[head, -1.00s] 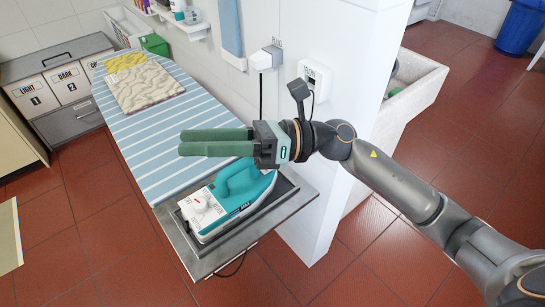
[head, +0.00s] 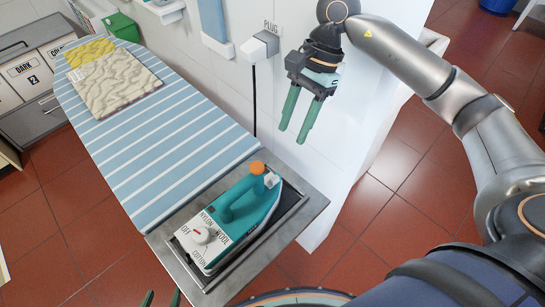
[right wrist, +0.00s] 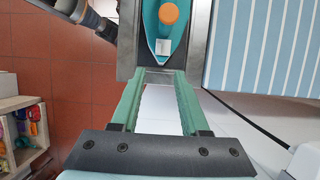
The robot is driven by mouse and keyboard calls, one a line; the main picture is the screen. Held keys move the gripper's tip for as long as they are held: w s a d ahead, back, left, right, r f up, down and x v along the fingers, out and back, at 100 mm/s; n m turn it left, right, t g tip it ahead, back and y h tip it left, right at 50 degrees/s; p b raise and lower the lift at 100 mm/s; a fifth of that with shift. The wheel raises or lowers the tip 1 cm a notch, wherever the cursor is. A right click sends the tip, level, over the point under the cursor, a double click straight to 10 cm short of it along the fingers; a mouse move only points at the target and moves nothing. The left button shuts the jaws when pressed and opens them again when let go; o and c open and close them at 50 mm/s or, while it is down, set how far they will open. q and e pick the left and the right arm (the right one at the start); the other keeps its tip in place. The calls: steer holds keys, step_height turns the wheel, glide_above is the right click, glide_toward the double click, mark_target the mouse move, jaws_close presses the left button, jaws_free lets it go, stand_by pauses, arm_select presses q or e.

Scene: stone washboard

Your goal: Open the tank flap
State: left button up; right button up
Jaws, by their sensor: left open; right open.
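The teal and white iron (head: 232,215) lies on the grey metal rest (head: 312,205) at the near end of the ironing board. An orange round knob (head: 257,168) and a small white piece (head: 271,180) sit near its tip. I cannot tell which part is the tank flap. My right gripper (head: 291,135) is open and empty, above and beyond the tip, fingers pointing down. In the right wrist view the tip, orange knob (right wrist: 169,14) and white piece (right wrist: 163,46) show ahead of the open fingers. My left gripper (head: 162,298) shows only its fingertips at the bottom edge, apart and empty.
The striped ironing board (head: 160,130) carries a folded cloth (head: 115,85). A white wall with a plug (head: 258,46) and its dark cord stands close behind the board. A cabinet (head: 30,80) stands at the left. Red tiled floor (head: 70,240) lies open in front.

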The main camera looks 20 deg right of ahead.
mark_target(275, 177)
steer(key=x, duration=0.3)
steer(key=p+x, duration=0.1)
steer(key=x, duration=0.3)
steer(key=p+x, duration=0.1)
steer(key=x, duration=0.2)
steer(key=shift+s+a+f, duration=0.15)
steer(key=shift+s+f, duration=0.05)
steer(key=shift+s, duration=0.1)
arm_select(q)
steer(key=shift+s+r, duration=0.25)
steer(key=shift+r, duration=0.2)
steer(key=shift+s+r, duration=0.2)
steer(key=shift+r, duration=0.25)
arm_select(e)
steer(key=shift+a+f, duration=0.2)
steer(key=shift+f, duration=0.35)
jaws_close()
